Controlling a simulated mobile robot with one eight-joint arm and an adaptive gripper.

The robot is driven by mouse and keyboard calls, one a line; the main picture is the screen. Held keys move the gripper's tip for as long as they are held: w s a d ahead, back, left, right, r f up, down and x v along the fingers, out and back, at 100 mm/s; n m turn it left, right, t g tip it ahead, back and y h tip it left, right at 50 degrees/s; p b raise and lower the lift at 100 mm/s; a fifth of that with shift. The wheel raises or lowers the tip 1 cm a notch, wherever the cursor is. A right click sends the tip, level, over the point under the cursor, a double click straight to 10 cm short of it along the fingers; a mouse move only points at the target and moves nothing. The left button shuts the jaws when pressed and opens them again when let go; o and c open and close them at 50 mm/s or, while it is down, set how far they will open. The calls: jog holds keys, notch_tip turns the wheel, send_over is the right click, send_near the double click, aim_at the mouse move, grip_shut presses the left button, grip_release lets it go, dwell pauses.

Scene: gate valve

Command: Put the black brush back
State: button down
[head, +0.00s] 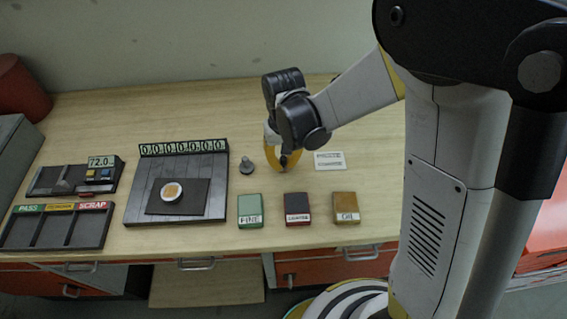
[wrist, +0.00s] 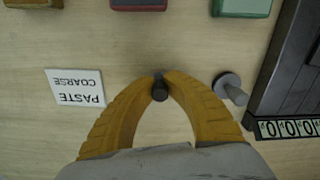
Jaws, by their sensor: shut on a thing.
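My gripper (wrist: 160,78) has yellow fingers that close together at their tips on the black brush (wrist: 160,92), a small dark cylinder seen nearly end-on in the wrist view. In the head view my gripper (head: 285,150) points down at the bench, just right of a grey pin-like piece. Only a small dark bit of the brush shows there below the fingers. I cannot tell whether the brush touches the bench.
The grey piece with a round flange (head: 247,166) stands close to my gripper's left. A white card (head: 329,160) lies to the right. Green (head: 250,206), dark red (head: 297,204) and tan (head: 346,204) blocks line the front.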

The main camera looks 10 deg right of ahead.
aim_at(284, 158)
jog(key=shift+f, duration=0.15)
jog(key=c, duration=1.5)
grip_release()
notch_tip(284, 158, up, 13)
jog(key=p, duration=0.3)
jog(key=shift+d+f, duration=0.1)
jog(key=shift+f, duration=0.1)
jog(key=s+d+r+m+t, duration=0.1)
jog(key=s+d+r+t, duration=0.6)
jog(key=d, duration=0.6)
jog(key=s+r, duration=0.2)
jog(key=s, duration=0.1)
jog(key=shift+s+d+r+m, duration=0.15)
jog(key=shift+s+r+m, duration=0.05)
jog(key=shift+s+m, duration=0.2)
